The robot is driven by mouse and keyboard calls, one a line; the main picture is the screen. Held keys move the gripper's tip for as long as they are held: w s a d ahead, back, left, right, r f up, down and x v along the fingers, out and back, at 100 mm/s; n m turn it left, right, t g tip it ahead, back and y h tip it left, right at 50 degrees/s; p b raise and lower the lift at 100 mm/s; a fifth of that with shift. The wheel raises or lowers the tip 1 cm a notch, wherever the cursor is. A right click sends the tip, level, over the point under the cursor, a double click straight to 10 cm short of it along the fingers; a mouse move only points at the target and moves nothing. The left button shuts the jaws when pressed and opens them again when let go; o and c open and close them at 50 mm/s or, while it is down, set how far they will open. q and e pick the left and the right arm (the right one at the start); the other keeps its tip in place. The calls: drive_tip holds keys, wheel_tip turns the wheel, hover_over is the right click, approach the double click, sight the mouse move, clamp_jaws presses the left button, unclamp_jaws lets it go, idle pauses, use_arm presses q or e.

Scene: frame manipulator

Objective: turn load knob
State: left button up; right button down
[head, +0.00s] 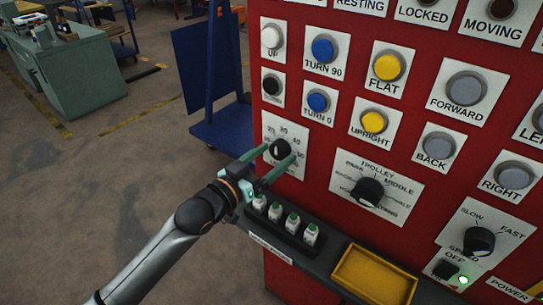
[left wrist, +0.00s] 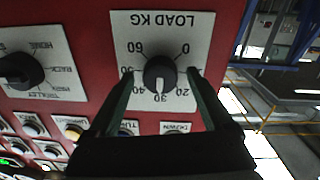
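The load knob (head: 280,149) is a round black dial on a white label plate at the left of the red panel. In the left wrist view the knob (left wrist: 160,72) sits on the plate marked LOAD KG (left wrist: 180,25), seen upside down; its white pointer is toward 30. My left gripper (head: 282,152) is open, its two green fingers on either side of the knob. In the left wrist view the left gripper (left wrist: 160,76) shows a gap between each finger and the knob; contact is not visible. My right gripper is out of view.
The trolley knob (head: 368,192) is to the right, and a speed knob (head: 479,241) farther right. Colored push buttons (head: 387,67) fill the panel above.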

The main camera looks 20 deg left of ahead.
use_arm(q)
clamp_jaws()
idle(0.5)
drive_tip(key=shift+r+m+p, duration=0.2)
drive_tip(key=shift+m+p, duration=0.95)
drive_tip(key=shift+m, duration=0.05)
drive_tip(key=m+p, duration=0.3)
drive_tip(key=m, duration=0.1)
drive_tip(key=m+p, duration=0.1)
drive_tip(key=m, duration=0.3)
drive_tip(key=shift+p, duration=0.3)
drive_tip(key=m+p, duration=0.1)
drive_tip(key=m, duration=0.2)
drive_tip(key=shift+m+y, duration=0.3)
drive_tip(key=shift+m, duration=0.1)
drive_tip(key=shift+a, duration=0.1)
